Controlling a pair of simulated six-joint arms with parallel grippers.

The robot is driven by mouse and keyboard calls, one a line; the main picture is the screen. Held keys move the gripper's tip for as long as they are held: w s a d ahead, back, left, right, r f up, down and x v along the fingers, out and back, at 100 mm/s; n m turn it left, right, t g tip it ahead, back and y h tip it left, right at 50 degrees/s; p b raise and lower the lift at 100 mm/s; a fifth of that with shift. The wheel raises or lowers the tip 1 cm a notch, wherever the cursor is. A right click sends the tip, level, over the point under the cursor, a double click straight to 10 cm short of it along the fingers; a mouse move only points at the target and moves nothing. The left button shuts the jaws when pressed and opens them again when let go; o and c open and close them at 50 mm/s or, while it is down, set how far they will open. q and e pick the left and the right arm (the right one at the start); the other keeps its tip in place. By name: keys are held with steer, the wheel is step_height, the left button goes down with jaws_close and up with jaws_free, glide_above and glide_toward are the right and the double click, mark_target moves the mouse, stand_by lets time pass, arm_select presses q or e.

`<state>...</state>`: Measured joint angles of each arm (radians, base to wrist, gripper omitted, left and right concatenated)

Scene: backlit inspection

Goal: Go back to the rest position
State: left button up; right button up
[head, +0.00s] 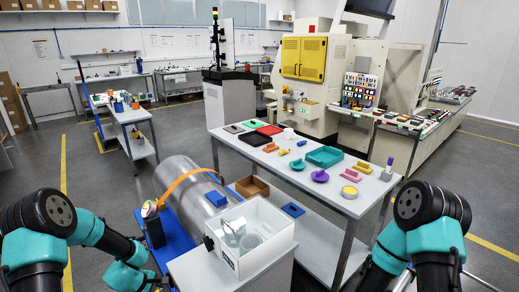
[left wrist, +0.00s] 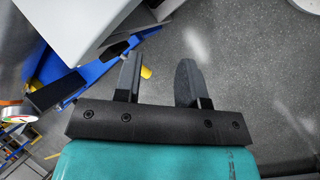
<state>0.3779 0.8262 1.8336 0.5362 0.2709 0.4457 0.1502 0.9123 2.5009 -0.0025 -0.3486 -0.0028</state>
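My left gripper (left wrist: 158,72) shows in the left wrist view with its two dark fingers well apart. Nothing is held between them, and grey floor shows beyond. A small yellow piece shows just beside the left finger, apparently farther off. In the head view my left arm comes in at the lower left, and its gripper cannot be made out at the bottom edge. My right arm stands at the lower right of the head view. Its gripper is not visible there.
A white box with a clear front (head: 250,232) stands on a pedestal between my arms. A metal cylinder (head: 190,190) lies on a blue base (head: 172,248) behind it. A table (head: 350,207) with coloured parts stands ahead. Open floor (head: 105,185) lies to the left.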

arm_select(q)
steer(key=s+d+f+m+g, duration=0.1)
steer(key=s+d+m, duration=0.6)
steer(key=s, duration=0.3)
steer(key=s+d+f+m+g, duration=0.1)
steer(key=s+d+f+m, duration=0.1)
steer(key=s+d+m, duration=0.4)
steer(key=s+d, duration=0.1)
steer(key=s, duration=0.3)
steer(key=shift+s+d+m+y, duration=0.15)
steer(key=shift+s+m+y, duration=0.15)
steer(key=shift+m, duration=0.1)
steer(key=shift+f, duration=0.1)
